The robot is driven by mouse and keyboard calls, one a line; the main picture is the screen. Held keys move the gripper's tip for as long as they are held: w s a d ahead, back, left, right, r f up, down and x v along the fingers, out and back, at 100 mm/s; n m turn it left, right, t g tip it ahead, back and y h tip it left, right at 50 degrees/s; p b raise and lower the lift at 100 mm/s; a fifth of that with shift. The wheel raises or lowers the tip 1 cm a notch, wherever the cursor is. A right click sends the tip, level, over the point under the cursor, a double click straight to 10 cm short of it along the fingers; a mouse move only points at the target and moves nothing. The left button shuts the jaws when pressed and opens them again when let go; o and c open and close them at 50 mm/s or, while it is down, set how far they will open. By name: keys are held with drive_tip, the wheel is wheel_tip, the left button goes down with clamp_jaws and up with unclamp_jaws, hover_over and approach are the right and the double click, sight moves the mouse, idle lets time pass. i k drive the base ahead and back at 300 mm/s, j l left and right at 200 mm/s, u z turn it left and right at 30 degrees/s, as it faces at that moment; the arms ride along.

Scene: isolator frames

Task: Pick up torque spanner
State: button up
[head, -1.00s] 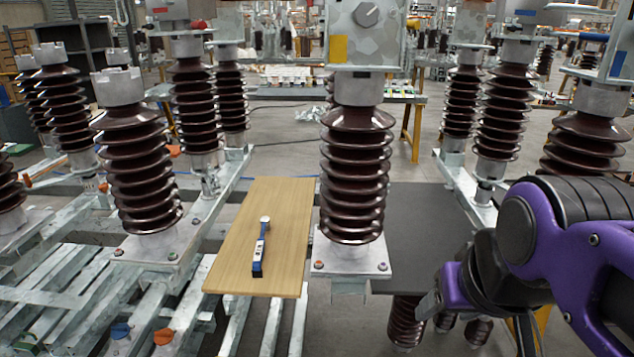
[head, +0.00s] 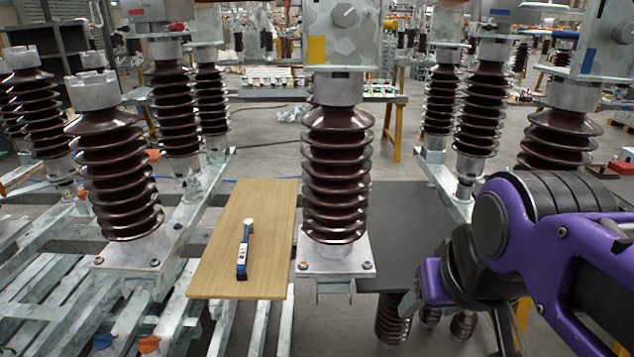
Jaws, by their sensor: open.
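The torque spanner (head: 242,258) lies on a light wooden board (head: 270,205) left of the middle in the head view. It has a blue handle with a white part and a pale round head at its far end. The handle points toward me, near the board's front edge. My purple and black arm is at the right. My gripper (head: 410,302) shows only as a small grey end at the arm's lower left, well right of the spanner and apart from it. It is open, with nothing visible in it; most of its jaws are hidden.
A brown ribbed insulator (head: 335,180) on a bolted base stands just right of the board, between spanner and arm. Another insulator (head: 118,170) stands to the left. A dark grey panel (head: 400,215) lies behind my gripper. Metal frame bars (head: 60,290) run at lower left.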

sight(240, 275)
drive_tip(key=j+u, duration=0.1)
drive_tip(key=u, duration=0.4)
drive_tip(key=k+l, duration=0.1)
drive_tip(key=k, duration=0.45)
drive_tip(key=k+z, duration=0.1)
drive_tip(key=z, duration=1)
drive_tip(key=j+z, duration=0.15)
drive_tip(key=j, duration=1.45)
drive_tip(key=i+j, duration=0.15)
drive_tip(key=j, duration=0.65)
